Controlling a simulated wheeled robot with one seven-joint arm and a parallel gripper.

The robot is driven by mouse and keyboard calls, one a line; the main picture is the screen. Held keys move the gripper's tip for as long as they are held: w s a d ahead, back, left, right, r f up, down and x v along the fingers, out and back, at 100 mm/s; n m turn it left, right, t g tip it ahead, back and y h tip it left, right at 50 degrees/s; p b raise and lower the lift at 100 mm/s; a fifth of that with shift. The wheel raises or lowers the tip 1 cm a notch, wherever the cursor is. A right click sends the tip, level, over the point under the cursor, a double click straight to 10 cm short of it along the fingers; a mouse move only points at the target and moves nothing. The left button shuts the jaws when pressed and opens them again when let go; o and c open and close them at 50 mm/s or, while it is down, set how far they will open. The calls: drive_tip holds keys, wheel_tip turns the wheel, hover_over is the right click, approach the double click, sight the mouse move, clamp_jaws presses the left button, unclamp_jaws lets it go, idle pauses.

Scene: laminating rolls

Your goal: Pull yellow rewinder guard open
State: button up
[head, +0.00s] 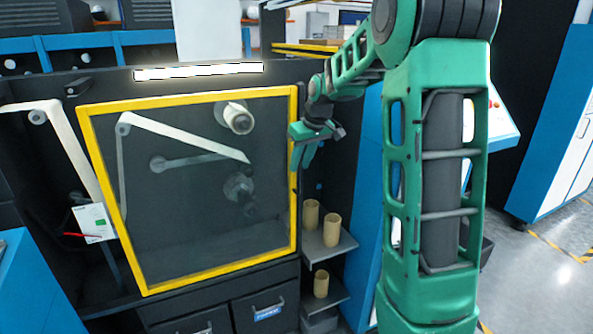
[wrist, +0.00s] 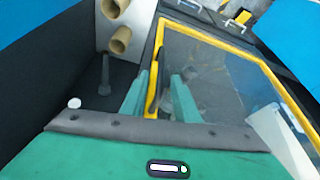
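The yellow rewinder guard (head: 188,278) is a clear panel in a yellow frame on the front of the dark machine, and it looks shut or nearly so. My gripper (head: 302,162) is at the upper right side of its frame, fingers pointing down. In the wrist view, the green fingers of my gripper (wrist: 160,76) are apart. The guard's yellow edge (wrist: 163,40) runs up between them, with a dark strip like a handle (wrist: 155,82) beside it. I cannot tell whether either finger touches it.
Cardboard cores (head: 331,230) stand on shelves (head: 342,250) just right of the guard. Behind the panel are rollers (head: 238,118) and a pale web. A white card (head: 94,222) hangs left of the guard. Drawers (head: 266,308) sit below. Open floor (head: 540,285) lies at the right.

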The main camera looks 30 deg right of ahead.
drive_tip(key=shift+x, duration=1.45)
clamp_jaws()
